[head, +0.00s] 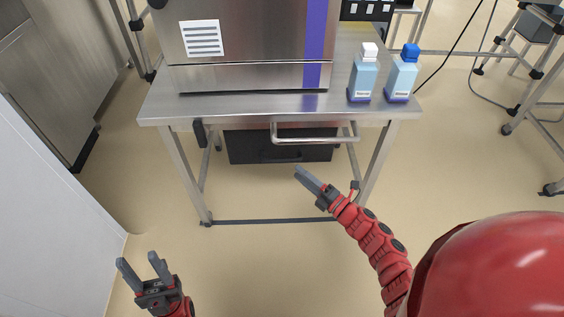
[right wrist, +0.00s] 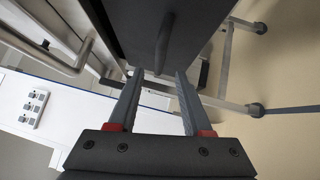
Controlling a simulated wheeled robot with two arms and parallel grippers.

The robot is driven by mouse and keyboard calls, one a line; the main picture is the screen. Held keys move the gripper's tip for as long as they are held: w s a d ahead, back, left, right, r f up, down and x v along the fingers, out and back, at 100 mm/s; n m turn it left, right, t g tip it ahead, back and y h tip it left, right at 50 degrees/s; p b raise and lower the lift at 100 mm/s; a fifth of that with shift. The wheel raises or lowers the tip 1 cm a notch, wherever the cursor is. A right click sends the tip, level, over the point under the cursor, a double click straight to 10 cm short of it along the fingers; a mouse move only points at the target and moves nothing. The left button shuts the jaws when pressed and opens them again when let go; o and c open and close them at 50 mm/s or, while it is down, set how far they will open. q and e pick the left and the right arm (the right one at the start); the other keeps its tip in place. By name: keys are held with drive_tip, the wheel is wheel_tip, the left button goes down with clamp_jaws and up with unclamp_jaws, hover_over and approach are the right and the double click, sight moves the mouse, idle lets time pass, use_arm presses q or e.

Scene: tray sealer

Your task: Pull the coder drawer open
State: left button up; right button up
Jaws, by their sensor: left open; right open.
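The coder drawer (head: 245,147) is a dark box under the steel table, with a dark bar handle (head: 285,157) low on its front. In the right wrist view the dark drawer front (right wrist: 200,20) fills the top middle, and its handle (right wrist: 163,45) lies ahead of the gap between my fingertips. My right gripper (head: 300,171) is open and empty, just in front of and below the handle; it also shows in the right wrist view (right wrist: 159,80). I see no contact with the handle. My left gripper (head: 138,261) is open and empty, low at the left, far from the drawer.
A bright metal rail (head: 315,140) runs in front of the drawer's upper part, close above my right gripper. A steel machine (head: 250,40) and two bottles (head: 363,78) (head: 402,78) stand on the table (head: 230,107). Table legs flank the drawer. The floor in front is clear.

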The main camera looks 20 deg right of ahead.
sight(283, 159)
drive_tip(key=b+x, duration=0.1)
drive_tip(key=x, duration=0.7)
drive_tip(key=shift+w, duration=0.1)
clamp_jaws()
idle(1.1)
